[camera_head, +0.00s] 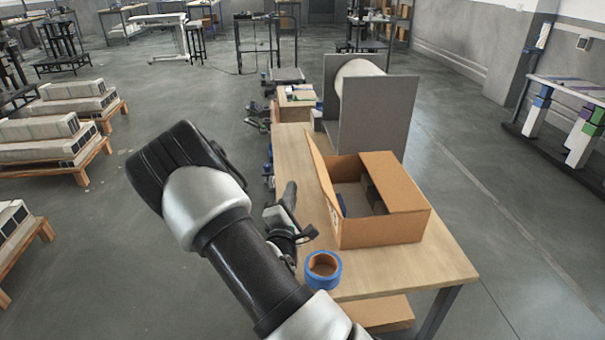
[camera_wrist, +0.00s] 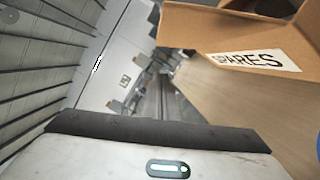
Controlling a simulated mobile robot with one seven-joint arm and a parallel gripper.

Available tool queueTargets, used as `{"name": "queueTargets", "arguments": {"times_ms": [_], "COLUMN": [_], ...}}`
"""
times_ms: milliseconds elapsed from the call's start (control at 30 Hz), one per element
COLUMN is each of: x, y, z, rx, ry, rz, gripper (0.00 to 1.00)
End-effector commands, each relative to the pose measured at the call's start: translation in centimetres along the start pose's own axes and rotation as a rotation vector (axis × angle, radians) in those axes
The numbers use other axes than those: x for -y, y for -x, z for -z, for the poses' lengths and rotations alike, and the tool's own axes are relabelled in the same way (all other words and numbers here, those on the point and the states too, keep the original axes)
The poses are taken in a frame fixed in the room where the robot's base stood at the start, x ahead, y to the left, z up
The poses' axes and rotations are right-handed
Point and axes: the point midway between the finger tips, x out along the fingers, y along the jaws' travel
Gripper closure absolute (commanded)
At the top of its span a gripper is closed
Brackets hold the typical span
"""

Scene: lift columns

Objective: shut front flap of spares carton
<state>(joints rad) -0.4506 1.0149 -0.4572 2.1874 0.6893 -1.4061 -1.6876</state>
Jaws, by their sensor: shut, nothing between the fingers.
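The spares carton (camera_head: 385,232) is an open brown cardboard box on the wooden table. A tall flap (camera_head: 320,172) stands up along its left side and leans slightly outward. The flap on the right (camera_head: 396,180) lies over part of the opening. Dark items show inside. In the wrist view, the carton (camera_wrist: 190,28) is at the upper right, with a white label reading SPARES (camera_wrist: 255,60). My gripper (camera_head: 290,193) is left of the carton, over the table's left edge, apart from the flap. It looks shut and empty; its fingertips are unclear in the wrist view.
A blue tape roll (camera_head: 323,270) lies on the table in front of the carton, near my wrist. A grey upright-panelled stand (camera_head: 378,115) with a pale roll stands behind the carton. The table (camera_head: 450,265) is bare at the right front. Pallets (camera_head: 60,150) stand on the floor at left.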

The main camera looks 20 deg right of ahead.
Motion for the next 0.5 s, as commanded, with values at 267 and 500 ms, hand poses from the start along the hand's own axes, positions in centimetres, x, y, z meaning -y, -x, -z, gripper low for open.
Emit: {"name": "queueTargets", "arguments": {"times_ms": [267,500], "x": [0.2,0.1], "y": [-2.0,-7.2], "z": [0.0,0.0], "rx": [0.012,0.011], "ry": [0.058,0.056], "rz": [-0.044,-0.043], "gripper": [1.00,1.00]}}
